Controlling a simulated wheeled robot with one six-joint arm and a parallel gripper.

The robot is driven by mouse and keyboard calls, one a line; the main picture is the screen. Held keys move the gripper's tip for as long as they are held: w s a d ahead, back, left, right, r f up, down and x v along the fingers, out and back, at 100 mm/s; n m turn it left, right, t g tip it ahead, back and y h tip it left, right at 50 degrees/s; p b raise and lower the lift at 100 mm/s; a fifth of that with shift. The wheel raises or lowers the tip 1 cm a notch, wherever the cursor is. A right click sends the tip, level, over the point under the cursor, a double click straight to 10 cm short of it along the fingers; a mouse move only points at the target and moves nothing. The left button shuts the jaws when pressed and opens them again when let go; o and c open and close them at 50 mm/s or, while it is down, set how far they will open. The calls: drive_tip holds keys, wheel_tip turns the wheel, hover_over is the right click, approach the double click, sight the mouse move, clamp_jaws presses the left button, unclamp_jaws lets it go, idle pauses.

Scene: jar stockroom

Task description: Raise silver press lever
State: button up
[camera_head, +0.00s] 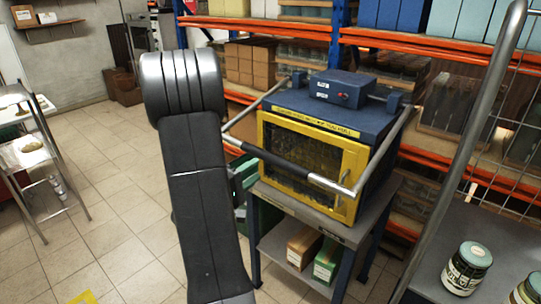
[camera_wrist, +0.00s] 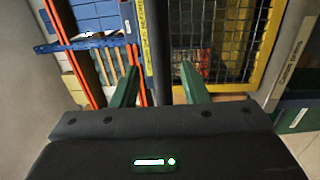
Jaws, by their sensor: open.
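The press (camera_head: 315,150) is a blue box with a yellow-framed mesh window and a blue top unit. Its silver lever (camera_head: 383,150) is a U-shaped bar, pivoted at the top sides. The bar slopes down and forward, and its crossbar with a black grip (camera_head: 275,160) hangs in front of the window. My gripper (camera_wrist: 160,68) is open, with two green fingers pointing toward the press. A dark upright bar in the wrist view, seemingly the black grip (camera_wrist: 160,45), shows between the fingertips; contact cannot be told. In the head view my arm hides most of the gripper.
The press stands on a grey stand (camera_head: 375,215) with boxes on its lower shelf. Orange-and-blue racks (camera_head: 245,20) fill the back. A cart with jars (camera_head: 466,268) is at the right, and a wire side rail rises there. Tiled floor (camera_head: 110,200) is open at left.

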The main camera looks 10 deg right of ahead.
sight(268, 160)
drive_tip(key=p+x, duration=0.2)
drive_tip(key=x, duration=0.6)
drive_tip(key=shift+w+d+p, duration=0.15)
drive_tip(key=shift+d+p, duration=0.1)
drive_tip(key=shift+p, duration=0.1)
clamp_jaws()
